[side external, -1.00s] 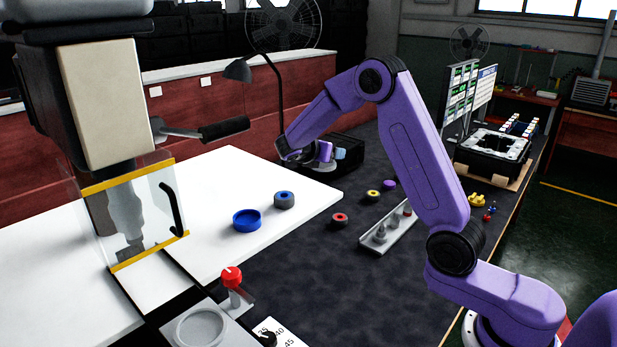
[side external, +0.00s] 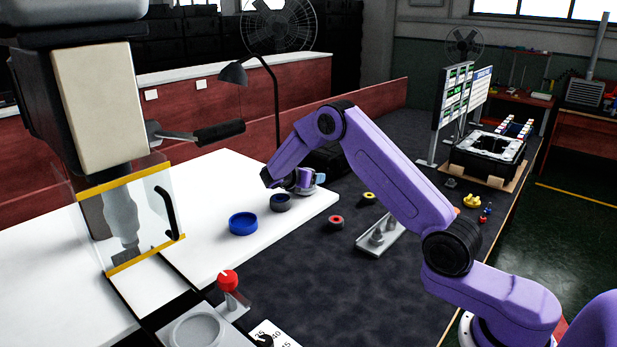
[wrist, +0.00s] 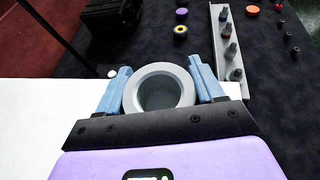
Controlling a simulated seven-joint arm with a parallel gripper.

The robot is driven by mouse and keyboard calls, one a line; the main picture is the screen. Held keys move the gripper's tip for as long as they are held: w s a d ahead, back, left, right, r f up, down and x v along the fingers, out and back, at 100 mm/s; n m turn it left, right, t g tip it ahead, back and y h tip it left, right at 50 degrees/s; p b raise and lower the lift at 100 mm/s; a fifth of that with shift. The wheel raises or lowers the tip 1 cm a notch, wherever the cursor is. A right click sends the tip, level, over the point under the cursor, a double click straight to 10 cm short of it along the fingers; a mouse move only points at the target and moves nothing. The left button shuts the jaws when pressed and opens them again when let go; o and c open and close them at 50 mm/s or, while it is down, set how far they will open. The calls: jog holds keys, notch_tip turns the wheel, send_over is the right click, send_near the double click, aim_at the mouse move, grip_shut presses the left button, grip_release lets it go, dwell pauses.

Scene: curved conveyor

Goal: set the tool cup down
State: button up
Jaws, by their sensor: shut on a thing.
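The tool cup (wrist: 158,69) is a grey, round, hollow cup, seen from above in the wrist view. My gripper (wrist: 160,88) is shut on it, with one light-blue finger on each side. In the side external view, my gripper (side external: 304,182) is low near the right corner of the white table (side external: 215,185). The cup is small and partly covered by the fingers there. I cannot tell whether its base touches a surface.
A dark ring with a blue centre (side external: 280,202) and a blue dish (side external: 243,223) stand left of my gripper. A grey rack with pegs (side external: 381,236), a red-centred ring (side external: 336,221) and a yellow-centred ring (side external: 369,198) lie on the dark mat. A lamp (side external: 275,100) stands behind.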

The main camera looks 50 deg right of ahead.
jog(key=shift+f, duration=0.15)
jog(key=o, duration=1.2)
jog(key=shift+f, duration=0.1)
